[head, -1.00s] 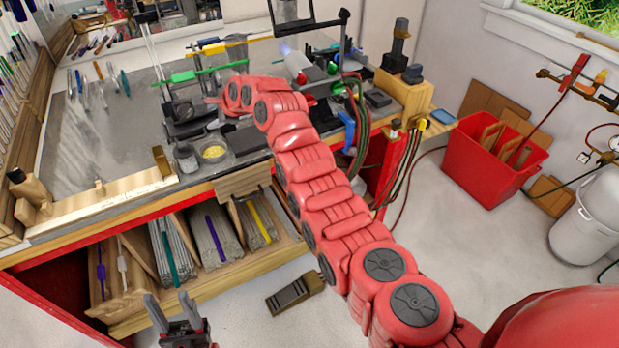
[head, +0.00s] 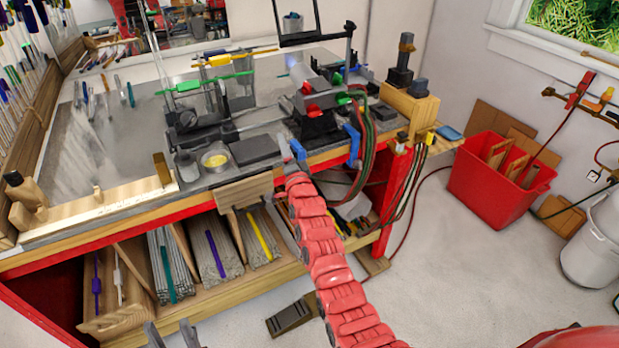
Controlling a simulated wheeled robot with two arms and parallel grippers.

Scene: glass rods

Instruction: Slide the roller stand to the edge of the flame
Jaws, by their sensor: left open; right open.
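A dark roller stand (head: 190,132) is on the grey bench top, left of the burner. Upright supports rise beside it, with green- and yellow-marked rods lying across at their tops. The burner (head: 312,92) stands to the right. Its flame (head: 294,57) is a faint bluish glow at the burner's far left end. My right gripper (head: 293,148) is at the bench's front edge, below the burner and right of the stand. It is open, apart from the stand, and its fingers show small. My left gripper (head: 172,335) is open and empty at the bottom edge, low in front of the bench.
A dark flat block (head: 254,149), a yellow-filled dish (head: 214,160) and a small jar (head: 187,165) lie near the front edge. Hoses (head: 372,135) hang at the bench's right. A dark frame (head: 300,22) stands behind the burner. A red bin (head: 497,178) is on the floor.

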